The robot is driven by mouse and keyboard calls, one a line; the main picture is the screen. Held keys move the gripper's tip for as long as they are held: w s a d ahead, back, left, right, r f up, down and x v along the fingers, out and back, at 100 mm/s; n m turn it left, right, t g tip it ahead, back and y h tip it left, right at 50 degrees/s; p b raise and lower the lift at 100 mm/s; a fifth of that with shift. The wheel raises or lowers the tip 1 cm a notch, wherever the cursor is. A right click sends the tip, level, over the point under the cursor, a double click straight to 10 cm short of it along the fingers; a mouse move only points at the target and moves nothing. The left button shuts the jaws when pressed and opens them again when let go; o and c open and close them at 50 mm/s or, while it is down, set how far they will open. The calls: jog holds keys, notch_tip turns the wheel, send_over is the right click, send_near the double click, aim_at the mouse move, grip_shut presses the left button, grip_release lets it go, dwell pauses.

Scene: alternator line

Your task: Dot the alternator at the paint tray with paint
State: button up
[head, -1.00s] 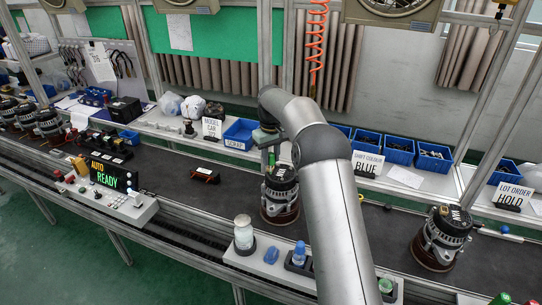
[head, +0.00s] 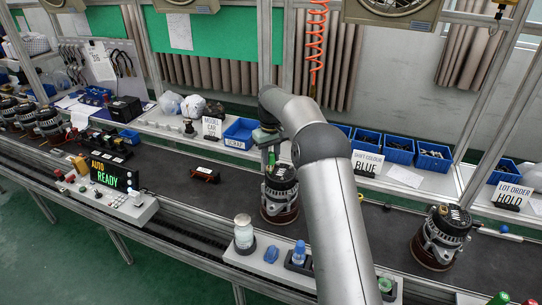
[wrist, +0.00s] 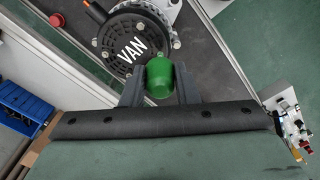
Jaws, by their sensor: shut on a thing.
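My gripper (wrist: 158,84) is shut on a green paint bottle (wrist: 158,74), seen between both fingers in the wrist view. In the head view the green bottle (head: 271,158) hangs above the top of the dark alternator (head: 280,194) behind the paint tray. The wrist view shows that alternator's black cover (wrist: 132,42), marked VAN. I cannot tell whether the bottle's tip touches it. The white paint tray (head: 240,263) at the front holds a glass jar (head: 244,236), a blue-capped bottle (head: 299,253) and a green-topped item (head: 385,284); my arm hides part of it.
A sign reading SHIFT COLOUR BLUE (head: 367,164) stands on the back shelf, and another reads LOT ORDER HOLD (head: 512,195). A second alternator (head: 441,237) stands on the belt at the right. A console (head: 108,190) shows AUTO READY. Several blue bins line the shelf.

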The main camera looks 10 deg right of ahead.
jog(key=shift+f, duration=0.6)
dwell(1.6)
jog(key=shift+r, duration=0.1)
jog(key=shift+r, duration=2.5)
